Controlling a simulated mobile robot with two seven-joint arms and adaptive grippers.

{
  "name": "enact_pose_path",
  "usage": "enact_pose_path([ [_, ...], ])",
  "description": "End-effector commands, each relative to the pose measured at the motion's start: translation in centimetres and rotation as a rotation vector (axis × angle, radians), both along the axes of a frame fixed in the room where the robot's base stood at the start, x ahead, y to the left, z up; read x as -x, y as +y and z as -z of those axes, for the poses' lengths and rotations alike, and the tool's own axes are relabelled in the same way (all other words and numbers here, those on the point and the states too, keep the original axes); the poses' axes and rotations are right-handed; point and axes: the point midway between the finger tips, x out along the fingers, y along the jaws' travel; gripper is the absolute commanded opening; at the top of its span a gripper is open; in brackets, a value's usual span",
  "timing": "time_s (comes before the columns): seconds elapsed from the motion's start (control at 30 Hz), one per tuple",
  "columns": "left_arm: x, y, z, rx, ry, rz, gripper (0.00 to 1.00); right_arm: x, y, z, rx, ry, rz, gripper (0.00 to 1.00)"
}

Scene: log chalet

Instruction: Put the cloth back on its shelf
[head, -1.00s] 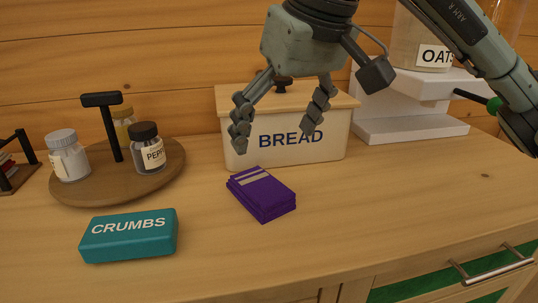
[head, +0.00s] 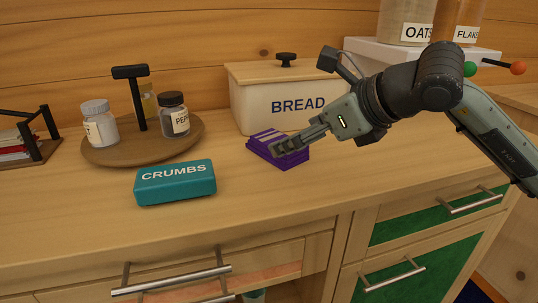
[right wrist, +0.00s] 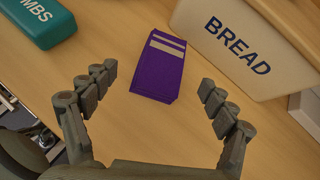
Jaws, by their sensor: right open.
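The purple folded cloth (head: 276,147) with pale stripes lies flat on the wooden counter, in front of the bread box (head: 300,104). In the head view my right gripper (head: 287,147) reaches in from the right, low over the cloth, and covers part of it. In the right wrist view the cloth (right wrist: 160,64) lies ahead between the open, empty fingers of the gripper (right wrist: 158,80), with space on both sides. Whether a finger touches it cannot be told. My left gripper is not in view. No shelf is clearly identifiable.
A teal CRUMBS block (head: 175,183) sits left of the cloth. Behind it, a round wooden tray (head: 108,154) holds jars. A white stand (head: 370,50) with canisters is at the back right. Drawers with bar handles (head: 172,280) line the front below the counter.

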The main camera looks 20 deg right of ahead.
Motion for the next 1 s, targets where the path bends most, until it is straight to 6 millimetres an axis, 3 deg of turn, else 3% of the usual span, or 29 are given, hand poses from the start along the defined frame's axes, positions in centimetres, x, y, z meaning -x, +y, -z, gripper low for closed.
enact_pose_path([
  [0.13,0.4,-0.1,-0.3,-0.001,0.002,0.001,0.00,-0.1,-0.6,0.3,-0.105,0.022,0.095,0.85],
  [0.33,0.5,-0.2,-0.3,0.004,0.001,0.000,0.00,-1.6,0.0,1.1,-0.125,0.029,0.109,0.85],
  [0.7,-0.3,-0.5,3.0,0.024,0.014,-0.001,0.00,-5.7,1.8,3.2,-0.123,0.030,0.109,0.85],
  [1.0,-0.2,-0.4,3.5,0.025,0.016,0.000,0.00,-6.4,2.1,3.9,-0.120,0.027,0.108,0.85],
])
